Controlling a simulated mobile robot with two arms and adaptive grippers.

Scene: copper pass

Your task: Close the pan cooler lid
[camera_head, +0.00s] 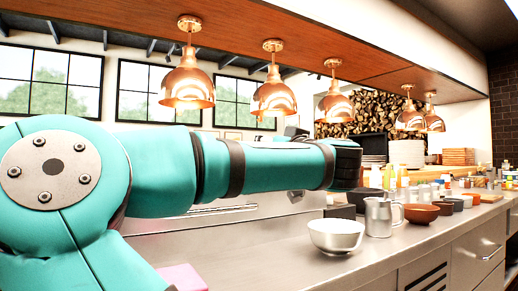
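A steel section with a raised back panel and a long bar or slot (222,210) shows below my teal arm, on the counter's left part. It may be the pan cooler, but my arm covers much of it. I cannot tell its lid or whether that stands open. My teal arm comes in from the left and crosses the middle of the view, ending in a dark joint in front of the counter. No gripper fingers show for either arm.
Bottles and small bowls stand farther right. Stacked plates (407,152) are behind. Copper lamps (273,97) hang above. Something pink (184,278) shows at the bottom.

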